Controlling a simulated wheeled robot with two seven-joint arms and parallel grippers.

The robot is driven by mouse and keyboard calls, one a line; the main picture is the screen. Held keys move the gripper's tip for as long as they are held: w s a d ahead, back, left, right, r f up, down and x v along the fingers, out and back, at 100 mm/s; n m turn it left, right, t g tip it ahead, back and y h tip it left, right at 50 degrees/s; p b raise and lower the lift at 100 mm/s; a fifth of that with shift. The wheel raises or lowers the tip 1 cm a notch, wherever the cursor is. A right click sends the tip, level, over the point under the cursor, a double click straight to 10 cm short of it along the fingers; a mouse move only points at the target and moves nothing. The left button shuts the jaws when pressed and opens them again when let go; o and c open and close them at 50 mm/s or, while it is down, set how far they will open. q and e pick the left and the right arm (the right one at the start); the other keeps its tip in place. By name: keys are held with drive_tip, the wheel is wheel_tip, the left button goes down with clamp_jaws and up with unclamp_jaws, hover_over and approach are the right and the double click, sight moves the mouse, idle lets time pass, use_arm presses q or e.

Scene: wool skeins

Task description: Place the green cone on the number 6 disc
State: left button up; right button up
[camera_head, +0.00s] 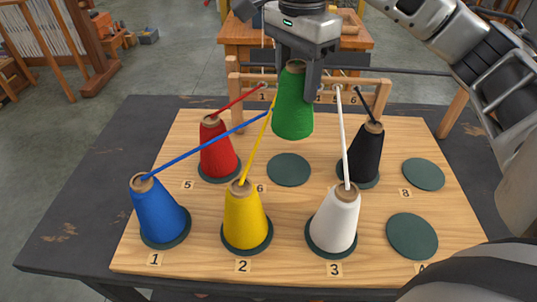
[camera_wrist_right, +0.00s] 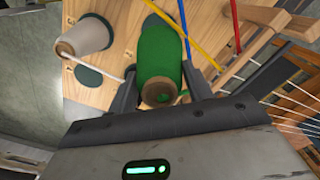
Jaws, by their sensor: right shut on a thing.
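My right gripper (camera_head: 297,75) is shut on the green cone (camera_head: 293,108) near its top and holds it upright above the board. The number 6 disc (camera_head: 289,170) is a bare dark green disc just below the green cone in the head view, with its 6 label (camera_head: 262,188) at the front left. A gap shows between the cone's base and the disc. In the right wrist view the green cone (camera_wrist_right: 160,50) sits between the two fingers (camera_wrist_right: 160,90). My left gripper is not in view.
Red (camera_head: 217,150), black (camera_head: 367,150), blue (camera_head: 159,212), yellow (camera_head: 244,217) and white (camera_head: 335,220) cones stand on discs around it, with yarns running to a wooden rack (camera_head: 235,85) behind. Two bare discs, one labelled 8 (camera_head: 423,174) and another (camera_head: 411,236), are at right.

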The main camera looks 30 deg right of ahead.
sight(293, 129)
drive_tip(key=f+b, duration=0.1)
drive_tip(key=f, duration=0.5)
drive_tip(key=shift+s+f, duration=0.2)
drive_tip(key=shift+w+f+b, duration=0.1)
drive_tip(key=shift+f+b, duration=0.2)
drive_tip(key=shift+f, duration=1.9)
drive_tip(key=shift+f, duration=0.2)
drive_tip(key=o, duration=1.4)
drive_tip(key=shift+r, duration=0.1)
wheel_tip(293, 129, up, 12)
drive_tip(key=shift+r+p, duration=0.1)
drive_tip(key=shift+p, duration=0.95)
